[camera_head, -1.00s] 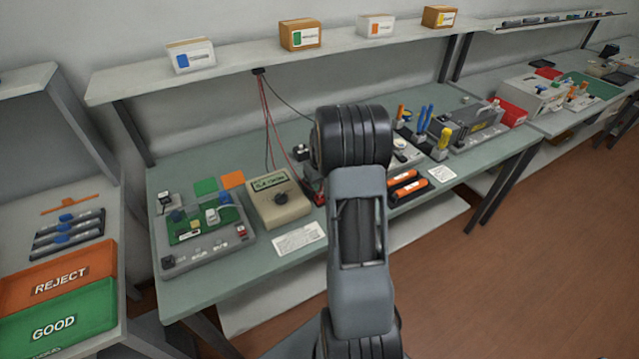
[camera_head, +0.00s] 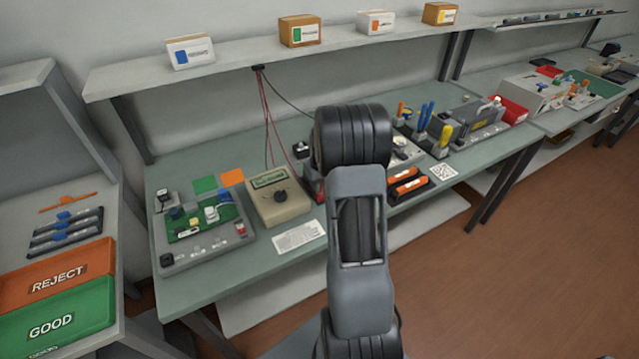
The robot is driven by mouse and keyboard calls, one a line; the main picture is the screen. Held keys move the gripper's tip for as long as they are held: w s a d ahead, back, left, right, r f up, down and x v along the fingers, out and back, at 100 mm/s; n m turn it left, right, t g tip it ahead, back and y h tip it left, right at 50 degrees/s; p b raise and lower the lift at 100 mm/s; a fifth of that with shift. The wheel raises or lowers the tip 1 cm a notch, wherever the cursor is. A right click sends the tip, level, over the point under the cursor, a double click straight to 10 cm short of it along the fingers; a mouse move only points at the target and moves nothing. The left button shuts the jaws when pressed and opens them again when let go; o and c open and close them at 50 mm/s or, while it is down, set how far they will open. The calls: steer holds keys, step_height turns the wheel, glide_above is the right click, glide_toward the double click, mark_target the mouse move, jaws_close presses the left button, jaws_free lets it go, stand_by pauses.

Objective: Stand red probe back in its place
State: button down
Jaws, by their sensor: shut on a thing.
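The red lead (camera_head: 268,125) hangs from under the shelf with a dark lead beside it and runs down behind my arm. The red probe itself I cannot make out; the black joint of my arm covers that part of the bench. My gripper is hidden behind my own arm, so its fingers and anything in them do not show. The beige meter (camera_head: 280,198) with a dark dial and a greenish display stands left of my arm. A red object (camera_head: 313,184) shows partly at the arm's left edge, beside the meter; I cannot tell what it is.
A grey fixture with a green circuit board (camera_head: 200,222) sits left of the meter. A white label (camera_head: 299,236) lies in front. Orange-and-black cartridges (camera_head: 407,187) and upright tools (camera_head: 424,116) stand right of my arm. REJECT (camera_head: 30,290) and GOOD (camera_head: 95,305) trays are at left.

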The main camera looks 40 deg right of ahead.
steer(key=shift+f, duration=0.1)
steer(key=c, duration=0.9)
jaws_free()
step_height(320, 180, up, 14)
steer(key=s+b, duration=0.1)
steer(key=shift+s+f, duration=0.15)
steer(key=shift+s, duration=0.15)
steer(key=shift+a, duration=0.1)
steer(key=s+a+t, duration=0.1)
steer(key=s+a, duration=0.7)
steer(key=a, duration=0.3)
steer(key=s+a+n+t, duration=0.1)
steer(key=s+a, duration=0.6)
steer(key=a, duration=0.5)
steer(key=shift+s+r+n+t, duration=0.3)
steer(key=shift+s+r, duration=0.1)
steer(key=shift+r, duration=0.05)
